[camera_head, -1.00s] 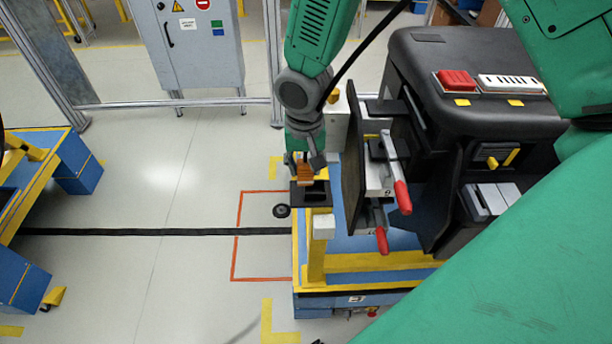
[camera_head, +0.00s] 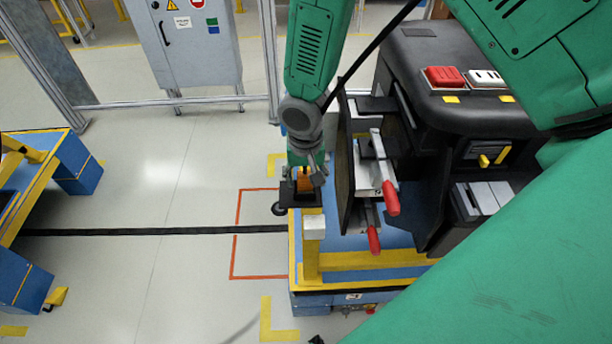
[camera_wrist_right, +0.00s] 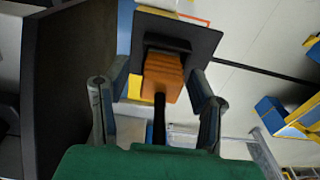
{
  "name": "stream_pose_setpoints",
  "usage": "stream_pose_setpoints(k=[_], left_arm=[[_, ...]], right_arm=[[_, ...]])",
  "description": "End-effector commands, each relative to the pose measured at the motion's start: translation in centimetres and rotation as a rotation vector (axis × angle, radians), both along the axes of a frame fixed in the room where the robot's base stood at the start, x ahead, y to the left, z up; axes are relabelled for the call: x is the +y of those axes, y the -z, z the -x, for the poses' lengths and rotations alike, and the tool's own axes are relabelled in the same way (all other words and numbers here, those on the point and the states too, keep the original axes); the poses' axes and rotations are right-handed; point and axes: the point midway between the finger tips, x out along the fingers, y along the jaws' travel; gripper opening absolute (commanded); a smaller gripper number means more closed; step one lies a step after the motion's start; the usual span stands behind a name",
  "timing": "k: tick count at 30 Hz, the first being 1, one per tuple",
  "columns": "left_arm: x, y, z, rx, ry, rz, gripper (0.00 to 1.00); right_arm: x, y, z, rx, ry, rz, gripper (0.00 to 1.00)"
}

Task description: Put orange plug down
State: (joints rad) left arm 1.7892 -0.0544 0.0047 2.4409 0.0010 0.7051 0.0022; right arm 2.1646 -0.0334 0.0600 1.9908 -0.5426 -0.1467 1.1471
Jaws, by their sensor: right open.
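The orange plug (camera_head: 304,184) is at the black square holder (camera_head: 306,199) on top of the yellow post. In the right wrist view the orange plug (camera_wrist_right: 163,76) sits between the fingers, with its far end at the recess of the black holder (camera_wrist_right: 196,38) and a black cable running back from it. My right gripper (camera_head: 307,170) is above the holder, around the plug. In its wrist view the gripper (camera_wrist_right: 158,95) is open, with a gap between each finger and the plug. How deep the plug sits is hard to tell. My left gripper is not in view.
The blue and yellow stand (camera_head: 320,275) carries the holder post. Right of it are a dark upright panel with red-handled clamps (camera_head: 390,197) and the black dashboard module (camera_head: 440,70). A blue and yellow cart (camera_head: 75,165) is at left. The floor between is clear.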

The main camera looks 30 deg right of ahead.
Motion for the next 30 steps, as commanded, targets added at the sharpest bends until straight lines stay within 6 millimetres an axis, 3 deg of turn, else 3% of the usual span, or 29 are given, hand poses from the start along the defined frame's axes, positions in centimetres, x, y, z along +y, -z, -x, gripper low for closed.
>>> stream_pose_setpoints(k=[5, 18, 25, 30], left_arm=[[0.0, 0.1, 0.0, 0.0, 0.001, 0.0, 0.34], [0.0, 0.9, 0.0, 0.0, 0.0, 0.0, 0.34], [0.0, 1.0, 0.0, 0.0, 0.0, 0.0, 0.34], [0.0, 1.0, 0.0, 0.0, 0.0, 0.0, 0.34]], right_arm=[[0.1, -1.7, -0.1, -0.004, 0.001, 0.0, 0.51], [0.1, -10.3, 0.5, -0.006, 0.001, -0.004, 0.51], [0.2, -11.9, 0.6, -0.001, -0.001, -0.004, 0.51], [0.4, -11.0, 1.1, 0.007, -0.014, -0.012, 0.51]])
